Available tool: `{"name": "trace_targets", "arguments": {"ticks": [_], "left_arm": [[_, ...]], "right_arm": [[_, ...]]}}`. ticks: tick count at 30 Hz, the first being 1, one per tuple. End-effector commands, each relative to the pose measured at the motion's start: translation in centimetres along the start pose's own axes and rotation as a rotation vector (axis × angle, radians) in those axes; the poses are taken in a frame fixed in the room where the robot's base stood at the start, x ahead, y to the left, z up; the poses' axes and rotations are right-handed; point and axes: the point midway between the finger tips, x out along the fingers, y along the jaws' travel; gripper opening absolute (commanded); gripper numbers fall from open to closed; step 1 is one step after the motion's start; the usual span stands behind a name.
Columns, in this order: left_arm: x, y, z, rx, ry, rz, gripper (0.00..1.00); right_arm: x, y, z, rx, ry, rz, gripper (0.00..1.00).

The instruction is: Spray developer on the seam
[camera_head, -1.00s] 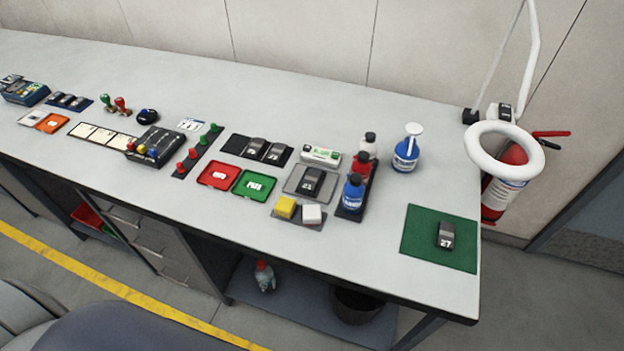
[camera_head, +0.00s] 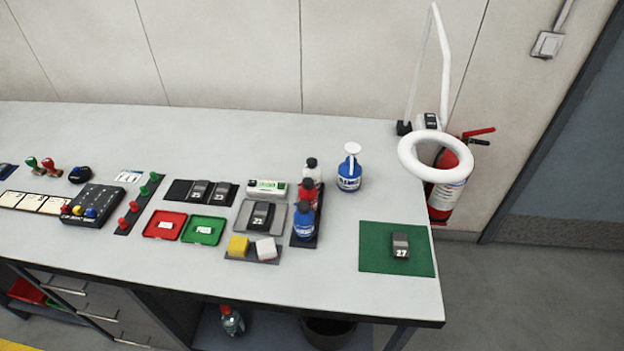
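Three capped spray bottles stand in a dark rack (camera_head: 319,240) on the bench: a blue one (camera_head: 303,222) at the front, a red one (camera_head: 306,197) in the middle and a whitish one (camera_head: 311,171) at the back. I cannot read which holds developer. A dark grey block marked 27 (camera_head: 400,246) lies on a green mat (camera_head: 376,262) at the right end. Another dark block (camera_head: 261,216) lies on a grey tray (camera_head: 243,226) left of the rack. Any seam is too small to make out. Neither gripper is in view.
Yellow and white pads (camera_head: 238,247), red (camera_head: 165,225) and green (camera_head: 203,230) trays lie left. Bench between rack and mat is clear.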

Motion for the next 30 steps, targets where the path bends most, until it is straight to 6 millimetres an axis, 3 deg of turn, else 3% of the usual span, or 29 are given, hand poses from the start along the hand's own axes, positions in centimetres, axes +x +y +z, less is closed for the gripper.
{"name": "trace_targets", "arguments": {"ticks": [1,5,6,30], "left_arm": [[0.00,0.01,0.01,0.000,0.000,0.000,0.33],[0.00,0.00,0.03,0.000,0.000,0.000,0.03],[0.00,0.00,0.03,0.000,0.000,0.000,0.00],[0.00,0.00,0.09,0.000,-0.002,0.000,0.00]], "right_arm": [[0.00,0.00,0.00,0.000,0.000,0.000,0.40],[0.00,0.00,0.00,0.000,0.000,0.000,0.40],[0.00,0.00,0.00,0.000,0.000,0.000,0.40],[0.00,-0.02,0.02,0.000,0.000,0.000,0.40]]}}
